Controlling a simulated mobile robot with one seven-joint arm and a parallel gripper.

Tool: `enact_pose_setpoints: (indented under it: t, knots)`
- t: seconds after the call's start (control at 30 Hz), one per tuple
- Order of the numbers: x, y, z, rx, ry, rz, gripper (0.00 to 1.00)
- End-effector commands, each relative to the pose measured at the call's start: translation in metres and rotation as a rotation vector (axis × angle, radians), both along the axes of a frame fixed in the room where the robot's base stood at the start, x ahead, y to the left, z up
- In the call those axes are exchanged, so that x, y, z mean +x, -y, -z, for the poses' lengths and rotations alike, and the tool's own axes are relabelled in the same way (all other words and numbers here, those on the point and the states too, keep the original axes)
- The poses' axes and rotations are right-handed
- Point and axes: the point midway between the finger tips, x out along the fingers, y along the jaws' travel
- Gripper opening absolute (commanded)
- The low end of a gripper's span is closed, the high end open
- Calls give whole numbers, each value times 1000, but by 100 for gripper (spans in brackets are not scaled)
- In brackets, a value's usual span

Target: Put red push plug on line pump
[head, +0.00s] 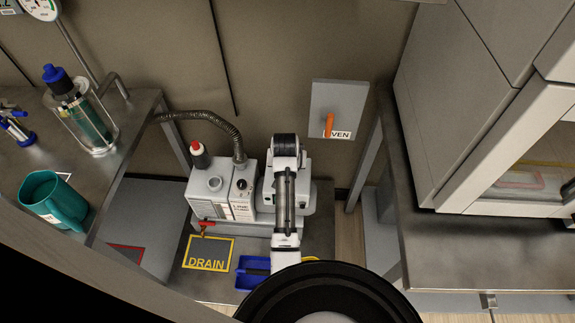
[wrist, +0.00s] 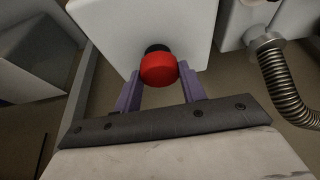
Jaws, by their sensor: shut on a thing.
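In the wrist view, the red push plug (wrist: 158,70) is a round red knob with a black part behind it. It sits between the two purple fingers of my gripper (wrist: 160,88), which is shut on it. A white box-shaped surface lies just beyond the plug; I cannot tell whether they touch. In the head view, the line pump (head: 242,198) is a light grey unit with a label, a round port on top and a ribbed hose. My arm stands over its right side and hides my fingers and the held plug there.
A red-topped bottle-like part (head: 198,153) stands at the pump's back left. A red-handled valve (head: 207,224) is above the yellow DRAIN frame (head: 208,265). A blue tray (head: 248,275) lies in front. The ribbed hose (head: 215,118) runs left; it also shows in the wrist view (wrist: 283,85).

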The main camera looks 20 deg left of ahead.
Motion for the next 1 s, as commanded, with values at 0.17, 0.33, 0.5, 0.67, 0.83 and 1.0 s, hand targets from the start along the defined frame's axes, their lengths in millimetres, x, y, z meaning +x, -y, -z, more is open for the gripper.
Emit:
enact_pose_setpoints:
  t: [0.17, 0.33, 0.5, 0.67, 0.83, 1.0]
  knots:
    - [0, -1, 7, 1, 2, -1, 19]
    - [0, 0, 7, 1, 2, 0, 19]
    - [0, 0, 10, 1, 2, 0, 46]
    - [0, 0, 10, 0, 1, 0, 62]
    - [0, 0, 10, 0, 1, 0, 62]
    - [-1, 0, 4, 1, 2, 0, 62]
